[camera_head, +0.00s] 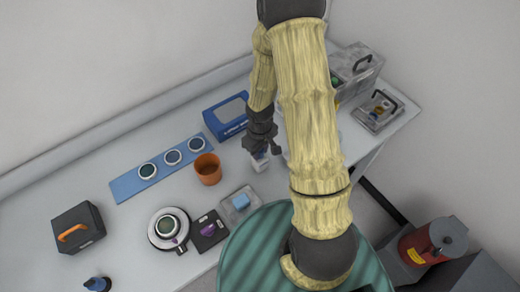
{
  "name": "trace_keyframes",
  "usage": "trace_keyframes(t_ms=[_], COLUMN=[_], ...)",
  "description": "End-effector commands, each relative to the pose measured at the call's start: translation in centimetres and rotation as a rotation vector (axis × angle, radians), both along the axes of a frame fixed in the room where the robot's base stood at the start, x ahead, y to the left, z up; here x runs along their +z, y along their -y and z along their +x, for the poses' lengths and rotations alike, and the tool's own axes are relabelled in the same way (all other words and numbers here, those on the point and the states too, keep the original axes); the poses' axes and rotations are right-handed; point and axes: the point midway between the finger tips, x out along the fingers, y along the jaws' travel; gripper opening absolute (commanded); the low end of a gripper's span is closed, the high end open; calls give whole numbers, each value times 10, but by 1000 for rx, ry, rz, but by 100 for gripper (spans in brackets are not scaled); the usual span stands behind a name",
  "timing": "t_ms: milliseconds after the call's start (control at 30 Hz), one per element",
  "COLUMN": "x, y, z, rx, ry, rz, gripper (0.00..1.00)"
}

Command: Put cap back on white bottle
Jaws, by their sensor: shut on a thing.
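My gripper (262,148) is dark and points down at the middle of the white bench, right of the orange cup. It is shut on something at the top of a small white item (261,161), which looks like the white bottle. The fingers hide the top of this item. I cannot tell the cap apart from the bottle at this size, or whether the item touches the bench.
An orange cup (208,169) stands close left of my gripper. A blue box (226,118) is behind, and a clear tray with a blue block (241,201) is in front. A blue strip (128,184) carries round discs. A black case (78,228) stands far left. My arm hides part of the bench.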

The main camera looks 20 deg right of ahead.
Motion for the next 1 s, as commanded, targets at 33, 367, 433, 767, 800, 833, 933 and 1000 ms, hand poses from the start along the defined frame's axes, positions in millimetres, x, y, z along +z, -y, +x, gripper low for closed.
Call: trace_keyframes(t_ms=[33,367,433,767,800,833,933,1000], x=[-2,-7,-7,-7,-7,-7,-7,-7], y=[0,0,0,0,0,0,0,0], z=[0,-1,-1,-1,-1,-1,-1,-1], rx=[0,0,0,0,0,0,0,0], ry=[0,-1,-1,0,0,0,0,0], rz=[0,0,0,0,0,0,0,0], gripper=[6,6,6,6,6,30,50,52])
